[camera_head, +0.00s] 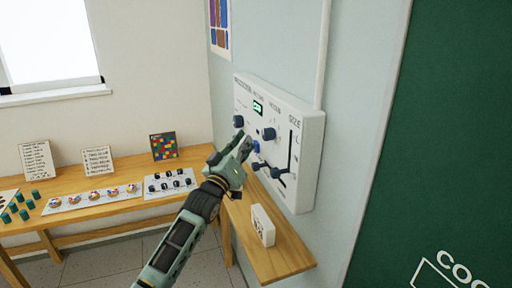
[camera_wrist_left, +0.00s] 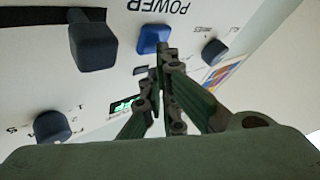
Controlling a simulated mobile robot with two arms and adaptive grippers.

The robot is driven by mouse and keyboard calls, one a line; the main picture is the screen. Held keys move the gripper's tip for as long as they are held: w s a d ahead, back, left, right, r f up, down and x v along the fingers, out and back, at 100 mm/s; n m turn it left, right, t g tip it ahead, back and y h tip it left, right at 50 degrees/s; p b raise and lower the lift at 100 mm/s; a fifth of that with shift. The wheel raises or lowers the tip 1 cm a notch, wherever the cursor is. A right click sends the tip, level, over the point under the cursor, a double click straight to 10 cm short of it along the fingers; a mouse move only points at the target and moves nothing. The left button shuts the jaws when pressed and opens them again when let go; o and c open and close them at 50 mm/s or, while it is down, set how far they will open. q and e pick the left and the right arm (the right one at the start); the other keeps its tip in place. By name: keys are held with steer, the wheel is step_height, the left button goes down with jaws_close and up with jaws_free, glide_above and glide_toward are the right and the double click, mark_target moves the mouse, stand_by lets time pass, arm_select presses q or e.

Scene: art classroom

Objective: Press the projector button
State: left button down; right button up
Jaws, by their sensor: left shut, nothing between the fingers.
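A white control panel (camera_head: 309,160) is fixed to the wall, with a lit green display (camera_head: 258,107). Its blue button (camera_head: 256,147) is partly visible just right of my left gripper's tips. My left gripper (camera_head: 246,146) is shut and empty, in front of the panel. In the left wrist view, where the panel appears upside down, the blue button (camera_wrist_left: 153,39) is beside the word POWER. The shut fingertips (camera_wrist_left: 164,50) overlap the button's edge there; I cannot tell whether they touch it. My right gripper is not in view.
Dark knobs (camera_head: 269,134) and sliders (camera_head: 278,173) surround the button. A narrow wooden shelf (camera_head: 285,262) below holds a small white block (camera_head: 263,225). A wooden table (camera_head: 130,167) with cards and small pieces stands left; a green chalkboard (camera_head: 440,140) is at right.

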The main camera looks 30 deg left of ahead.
arm_select(q)
steer(key=shift+w+d, duration=0.15)
steer(key=shift+s+a, duration=0.25)
steer(key=shift+s, duration=0.05)
stand_by(0.5)
steer(key=s+a+p, duration=0.1)
steer(key=s+a, duration=0.3)
steer(key=shift+s, duration=0.3)
stand_by(0.5)
